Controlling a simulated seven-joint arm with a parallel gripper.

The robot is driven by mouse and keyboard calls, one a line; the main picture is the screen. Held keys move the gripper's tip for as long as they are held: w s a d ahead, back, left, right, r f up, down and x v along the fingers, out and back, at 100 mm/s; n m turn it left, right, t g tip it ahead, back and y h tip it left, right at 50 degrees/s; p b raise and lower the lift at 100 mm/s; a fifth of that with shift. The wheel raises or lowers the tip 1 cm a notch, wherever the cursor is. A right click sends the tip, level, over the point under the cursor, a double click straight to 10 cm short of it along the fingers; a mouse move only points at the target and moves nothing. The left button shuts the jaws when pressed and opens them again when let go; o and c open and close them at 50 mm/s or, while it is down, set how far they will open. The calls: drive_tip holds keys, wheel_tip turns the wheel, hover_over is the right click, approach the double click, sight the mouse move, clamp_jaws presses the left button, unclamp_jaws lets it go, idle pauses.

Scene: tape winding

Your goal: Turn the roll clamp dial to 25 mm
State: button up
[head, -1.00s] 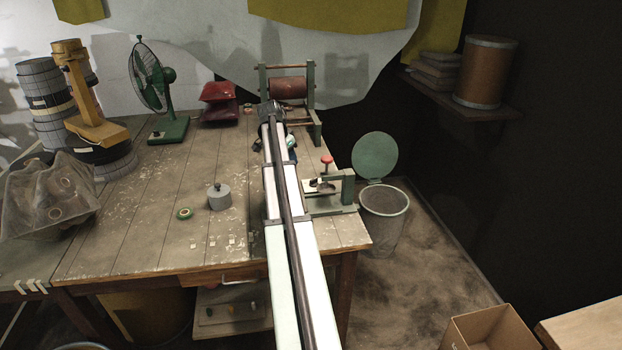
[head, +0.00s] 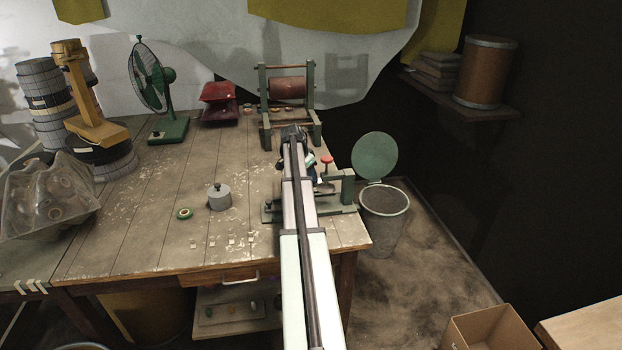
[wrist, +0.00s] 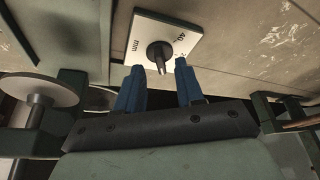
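The roll clamp (head: 347,188) is a green metal fixture at the right front of the bench, partly hidden by my arm in the head view. In the wrist view its white dial plate (wrist: 192,33) carries the marks "40" and "mm". A dark round dial knob (wrist: 156,50) with a pointed tip sits on the plate. My gripper (wrist: 159,66) has two blue fingers spread apart, with their tips near the knob, one to each side. I cannot tell whether they touch it. In the head view my gripper (head: 309,167) is over the clamp.
A red knob (head: 327,160) stands upright on the clamp, close to my gripper. A green stand with a red roller (head: 287,87) is behind. A bin (head: 385,212) stands right.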

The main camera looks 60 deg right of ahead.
drive_tip(key=shift+x, duration=1.3)
drive_tip(key=shift+c, duration=0.5)
clamp_jaws()
